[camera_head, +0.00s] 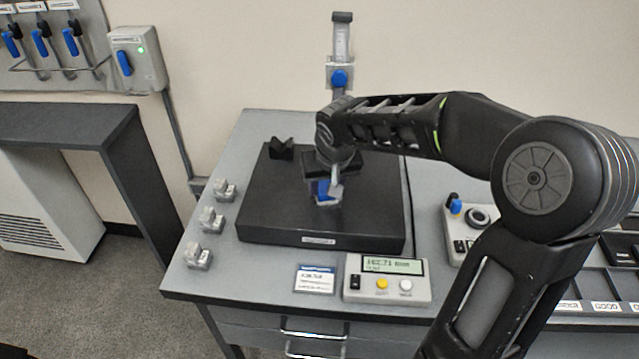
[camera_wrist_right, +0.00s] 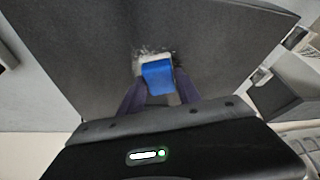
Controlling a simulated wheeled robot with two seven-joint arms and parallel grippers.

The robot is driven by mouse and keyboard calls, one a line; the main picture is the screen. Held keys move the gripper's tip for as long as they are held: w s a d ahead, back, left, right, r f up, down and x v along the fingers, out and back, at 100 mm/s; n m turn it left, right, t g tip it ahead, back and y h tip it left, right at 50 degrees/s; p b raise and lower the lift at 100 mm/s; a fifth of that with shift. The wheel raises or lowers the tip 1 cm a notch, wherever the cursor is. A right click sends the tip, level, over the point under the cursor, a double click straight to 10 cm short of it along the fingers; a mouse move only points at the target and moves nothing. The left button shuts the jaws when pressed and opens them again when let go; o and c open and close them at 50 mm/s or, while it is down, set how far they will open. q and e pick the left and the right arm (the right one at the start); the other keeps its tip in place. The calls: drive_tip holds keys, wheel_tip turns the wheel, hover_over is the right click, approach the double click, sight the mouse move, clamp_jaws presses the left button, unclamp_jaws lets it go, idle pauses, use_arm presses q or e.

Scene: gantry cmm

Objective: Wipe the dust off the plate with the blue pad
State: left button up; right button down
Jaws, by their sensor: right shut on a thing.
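The black plate (camera_head: 270,215) lies on the grey bench. My right gripper (camera_head: 327,192) is over the middle right of the plate and is shut on the blue pad (camera_head: 322,188). In the right wrist view the blue pad (camera_wrist_right: 157,77) sits between the fingertips (camera_wrist_right: 158,92), with a pale lower edge close to or on the plate surface (camera_wrist_right: 90,50). Pale dust specks (camera_wrist_right: 142,53) show around the pad's far edge. I cannot tell for sure whether the pad touches the plate. My left gripper is not in view.
A black V-shaped block (camera_head: 281,149) stands at the plate's back left. A height gauge column (camera_head: 341,50) rises behind the plate. A readout box (camera_head: 388,279) and a small card (camera_head: 315,279) lie in front. Several small grey fixtures (camera_head: 211,219) line the bench's left side.

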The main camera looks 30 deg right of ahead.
sight(343, 200)
drive_tip(key=shift+s+f, duration=0.15)
drive_tip(key=shift+s+d, duration=0.6)
drive_tip(key=shift+d, duration=0.15)
drive_tip(key=shift+s+d, duration=0.55)
drive_tip(key=shift+d, duration=0.2)
drive_tip(key=shift+a, duration=0.1)
drive_tip(key=shift+s+a, duration=0.1)
drive_tip(key=shift+s, duration=0.05)
drive_tip(key=shift+s+a+r, duration=0.1)
drive_tip(key=shift+r, duration=0.15)
drive_tip(key=shift+w+a+f+b, duration=0.2)
drive_tip(key=shift+w+a+b, duration=0.75)
drive_tip(key=shift+a, duration=0.3)
drive_tip(key=shift+w+a, duration=0.2)
